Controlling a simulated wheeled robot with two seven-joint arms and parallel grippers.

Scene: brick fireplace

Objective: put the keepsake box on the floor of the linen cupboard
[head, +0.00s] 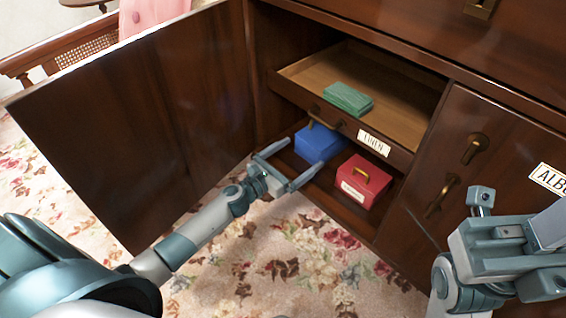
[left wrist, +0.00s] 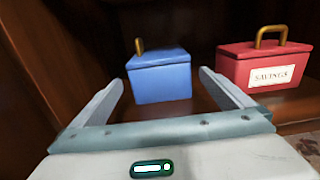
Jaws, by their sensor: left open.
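A blue box (head: 318,144) with a brass handle, which I take for the keepsake box, sits upright on the floor of the linen cupboard (head: 345,207), below the pulled-out drawer. In the left wrist view the blue box (left wrist: 160,78) stands straight ahead, between the lines of the two fingers. My left gripper (head: 305,156) is open and empty at the cupboard's front edge, just in front of the blue box. No grip on the box shows. My right gripper (head: 492,222) is at the right, away from the boxes; its jaws are not clear.
A red box (head: 363,182) labelled "SAVINGS" stands right of the blue box. The drawer (head: 400,110) labelled "LINEN" holds a folded green cloth (head: 347,98) and overhangs the boxes. The open door (head: 130,120) stands at the left. Closed fronts with handles are at the right.

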